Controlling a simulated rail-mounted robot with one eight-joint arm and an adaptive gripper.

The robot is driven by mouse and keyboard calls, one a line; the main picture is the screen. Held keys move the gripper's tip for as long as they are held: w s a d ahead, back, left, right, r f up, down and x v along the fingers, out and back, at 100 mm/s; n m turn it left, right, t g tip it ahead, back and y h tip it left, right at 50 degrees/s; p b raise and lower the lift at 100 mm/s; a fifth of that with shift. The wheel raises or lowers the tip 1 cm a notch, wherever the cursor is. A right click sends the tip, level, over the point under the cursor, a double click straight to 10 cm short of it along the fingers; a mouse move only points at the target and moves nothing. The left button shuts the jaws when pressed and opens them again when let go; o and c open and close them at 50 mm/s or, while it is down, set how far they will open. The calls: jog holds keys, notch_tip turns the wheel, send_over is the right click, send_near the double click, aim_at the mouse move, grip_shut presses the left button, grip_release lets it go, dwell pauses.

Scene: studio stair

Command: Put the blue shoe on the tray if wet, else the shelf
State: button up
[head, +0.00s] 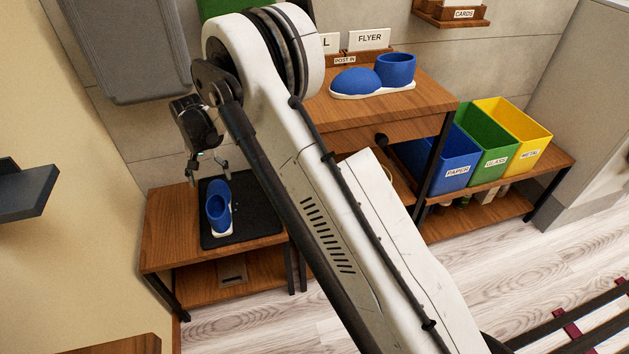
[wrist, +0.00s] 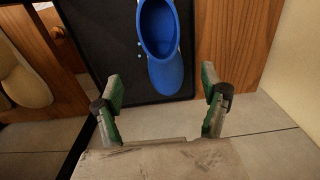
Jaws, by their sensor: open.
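One blue shoe (head: 219,208) with a white sole stands on a black tray (head: 262,212) on a low wooden bench. In the wrist view this blue shoe (wrist: 163,40) lies with its opening up and its toe toward me. A few small pale dots, possibly drops, show on the tray (wrist: 105,50) beside it. A second blue shoe (head: 375,78) stands on the wooden cabinet top at the back. My gripper (head: 211,166) is open and empty above the tray shoe, apart from it. In the wrist view its fingers (wrist: 162,86) stand either side of the toe end.
The low bench (head: 165,235) has a lower board beneath. A dark wall ledge (head: 25,190) is at the left. Blue, green and yellow bins (head: 490,150) stand right of the cabinet (head: 420,90). My arm crosses the middle and hides part of the cabinet.

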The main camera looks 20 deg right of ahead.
jog(key=s+d+r+t, duration=0.1)
jog(key=s+d+r, duration=0.4)
jog(key=r, duration=0.3)
jog(key=s+d+r+t, duration=0.1)
jog(key=s+d+r, duration=0.35)
jog(key=r, duration=0.45)
jog(key=s+d+r+t, duration=0.1)
jog(key=s+d+r, duration=0.3)
jog(key=s+r, duration=0.3)
jog(key=s+d+t, duration=0.1)
jog(key=s+d, duration=0.2)
jog(key=s, duration=0.5)
jog(key=s+d+r+t, duration=0.1)
jog(key=s+d, duration=0.2)
jog(key=s, duration=0.5)
jog(key=s+d+r+n+t, duration=0.1)
jog(key=s+d+t, duration=0.1)
jog(key=s, duration=0.6)
jog(key=shift+d+r, duration=0.15)
jog(key=shift+d, duration=0.75)
notch_tip(320, 180, up, 8)
jog(key=p, duration=0.8)
jog(key=shift+r, duration=0.1)
